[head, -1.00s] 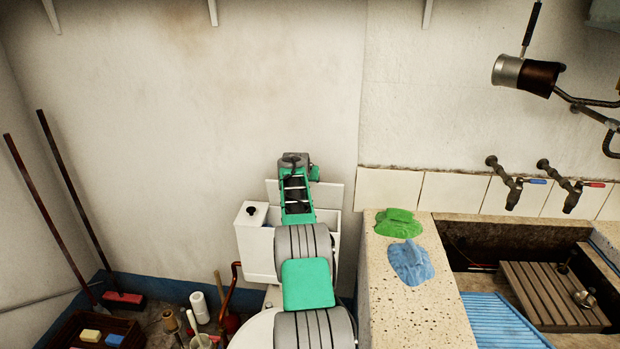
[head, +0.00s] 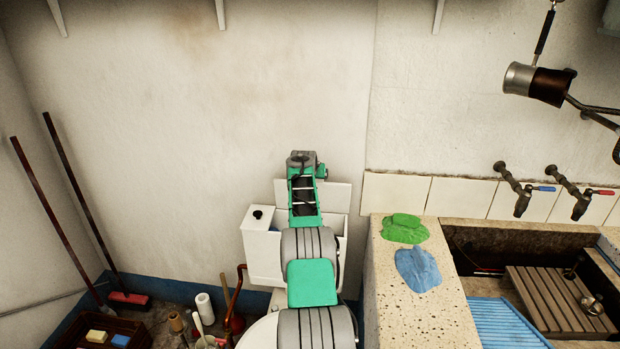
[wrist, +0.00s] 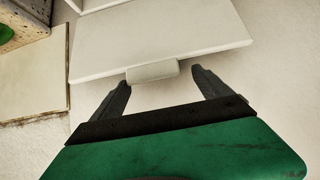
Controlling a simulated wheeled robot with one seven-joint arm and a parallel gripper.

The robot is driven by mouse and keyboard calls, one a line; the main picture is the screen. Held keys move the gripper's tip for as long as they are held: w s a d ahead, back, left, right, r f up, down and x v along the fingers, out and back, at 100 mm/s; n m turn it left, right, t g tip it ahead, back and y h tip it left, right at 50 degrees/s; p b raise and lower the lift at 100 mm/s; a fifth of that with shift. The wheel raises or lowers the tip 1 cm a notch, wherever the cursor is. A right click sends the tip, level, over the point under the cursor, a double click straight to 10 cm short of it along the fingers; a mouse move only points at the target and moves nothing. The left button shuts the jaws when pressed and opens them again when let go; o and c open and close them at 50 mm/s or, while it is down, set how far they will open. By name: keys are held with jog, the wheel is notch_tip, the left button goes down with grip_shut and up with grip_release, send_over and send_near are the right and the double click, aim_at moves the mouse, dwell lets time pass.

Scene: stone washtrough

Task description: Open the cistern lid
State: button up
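The white cistern (head: 262,258) stands against the wall, with its top open and its inside partly visible. Its white lid (head: 334,196) is raised behind the opening, standing up near the wall; my arm covers its middle. In the wrist view the lid (wrist: 160,40) is a pale slab with a small tab (wrist: 152,72) on its edge. My gripper (wrist: 160,76) is open, with one dark finger on each side of the tab and gaps between. In the head view my arm reaches over the cistern and the fingers are hidden.
A stone counter (head: 395,300) with a green cloth (head: 404,228) and a blue cloth (head: 418,269) stands close on the right. Taps (head: 520,190) and a hanging pot (head: 538,83) are farther right. Brooms (head: 80,200) lean at the left.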

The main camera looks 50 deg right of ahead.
jog(key=shift+o, duration=0.9)
jog(key=shift+s, duration=0.1)
jog(key=b+v, duration=0.3)
jog(key=v, duration=0.4)
jog(key=shift+s+r, duration=0.2)
jog(key=shift+s, duration=0.05)
